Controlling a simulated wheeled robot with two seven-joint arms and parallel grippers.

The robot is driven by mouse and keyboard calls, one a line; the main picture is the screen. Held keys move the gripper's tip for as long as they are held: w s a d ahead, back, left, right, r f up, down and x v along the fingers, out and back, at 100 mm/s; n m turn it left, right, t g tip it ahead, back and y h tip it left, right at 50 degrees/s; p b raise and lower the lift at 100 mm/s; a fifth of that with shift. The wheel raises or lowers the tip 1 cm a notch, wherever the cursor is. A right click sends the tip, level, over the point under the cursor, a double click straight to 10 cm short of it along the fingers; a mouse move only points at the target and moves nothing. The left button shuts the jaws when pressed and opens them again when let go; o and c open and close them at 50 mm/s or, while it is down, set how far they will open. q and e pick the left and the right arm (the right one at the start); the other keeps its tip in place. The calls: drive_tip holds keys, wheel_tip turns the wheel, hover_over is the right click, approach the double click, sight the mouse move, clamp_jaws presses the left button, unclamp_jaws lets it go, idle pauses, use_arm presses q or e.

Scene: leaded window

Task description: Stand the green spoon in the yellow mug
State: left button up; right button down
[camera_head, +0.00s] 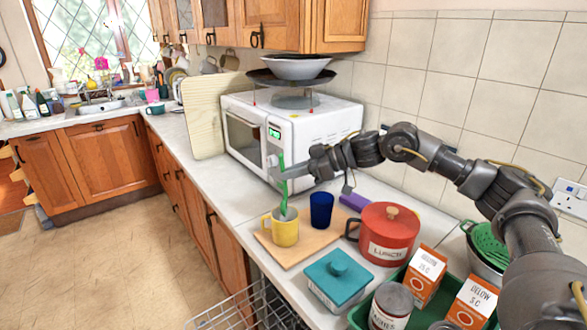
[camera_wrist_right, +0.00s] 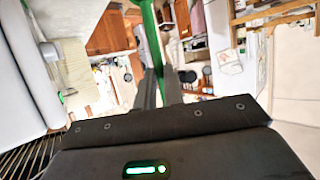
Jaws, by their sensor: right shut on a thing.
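The yellow mug (camera_head: 285,232) stands upright on a wooden board on the counter, its handle to the left. My right gripper (camera_head: 284,174) is above the mug and shut on the green spoon (camera_head: 284,192). The spoon is nearly upright, and its lower end reaches the mug's opening; I cannot tell how deep it is or whether it touches the bottom. In the right wrist view the green spoon (camera_wrist_right: 152,38) runs up from between the fingers of my gripper (camera_wrist_right: 158,80). My left gripper is not in view.
A blue cup (camera_head: 321,210) stands right of the mug on the board (camera_head: 287,259). A red pot (camera_head: 389,235), a teal lidded box (camera_head: 338,282) and a green crate with cartons and a can are nearer. A white microwave (camera_head: 310,137) stands behind. A wire rack lies at front left.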

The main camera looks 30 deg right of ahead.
drive_tip(key=shift+f+b, duration=0.85)
drive_tip(key=shift+f, duration=1.4)
drive_tip(key=c, duration=1.4)
unclamp_jaws()
drive_tip(key=shift+c, duration=0.2)
drive_tip(key=shift+d, duration=0.1)
drive_tip(key=b+v, duration=0.2)
drive_tip(key=v, duration=0.8)
drive_tip(key=shift+s+d+r, duration=0.15)
drive_tip(key=shift+s+d, duration=0.05)
drive_tip(key=shift+s, duration=0.1)
